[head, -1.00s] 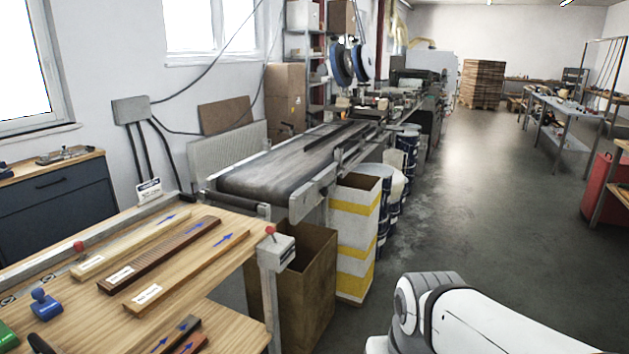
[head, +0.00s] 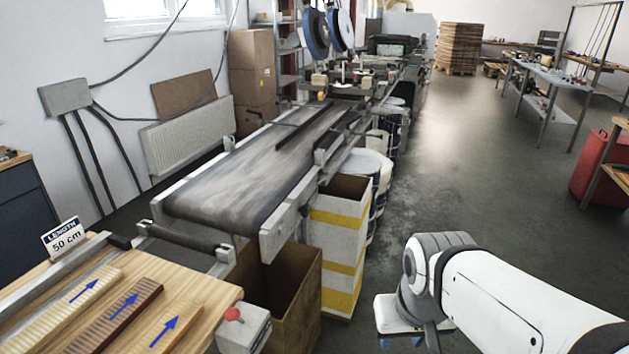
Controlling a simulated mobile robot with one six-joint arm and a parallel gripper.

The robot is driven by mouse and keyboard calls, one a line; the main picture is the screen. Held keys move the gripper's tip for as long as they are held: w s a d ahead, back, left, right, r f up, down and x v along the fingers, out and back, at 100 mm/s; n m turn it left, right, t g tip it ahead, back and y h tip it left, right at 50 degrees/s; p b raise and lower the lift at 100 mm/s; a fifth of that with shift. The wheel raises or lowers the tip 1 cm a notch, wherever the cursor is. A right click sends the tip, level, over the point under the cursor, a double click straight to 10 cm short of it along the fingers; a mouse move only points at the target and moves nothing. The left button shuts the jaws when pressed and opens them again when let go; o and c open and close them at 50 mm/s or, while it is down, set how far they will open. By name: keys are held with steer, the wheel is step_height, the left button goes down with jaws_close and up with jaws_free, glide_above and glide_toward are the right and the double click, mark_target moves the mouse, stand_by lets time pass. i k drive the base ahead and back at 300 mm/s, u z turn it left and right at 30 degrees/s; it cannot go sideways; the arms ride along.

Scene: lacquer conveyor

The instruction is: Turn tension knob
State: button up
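The lacquer conveyor belt (head: 235,175), dark and scuffed, runs from the left middle toward the back in the head view. Grey side rails and brackets (head: 285,225) line its near side. I cannot make out which part is the tension knob. A red knob or button (head: 232,314) sits on a grey box (head: 245,328) at the wooden table's right corner; I cannot tell if it is related. My white arm reaches in from the lower right, well right of the conveyor. My gripper's fingers do not show.
The wooden table (head: 208,305) at lower left holds several wood strips with blue arrows and a "LENGTH 50 cm" sign (head: 63,238). An open brown box (head: 300,285), a yellow-striped box (head: 332,255) and drums (head: 365,170) stand along the conveyor. The floor (head: 470,180) right of them is clear.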

mark_target(305, 210)
steer(key=z, duration=0.05)
steer(key=i, duration=0.9)
steer(key=z, duration=0.05)
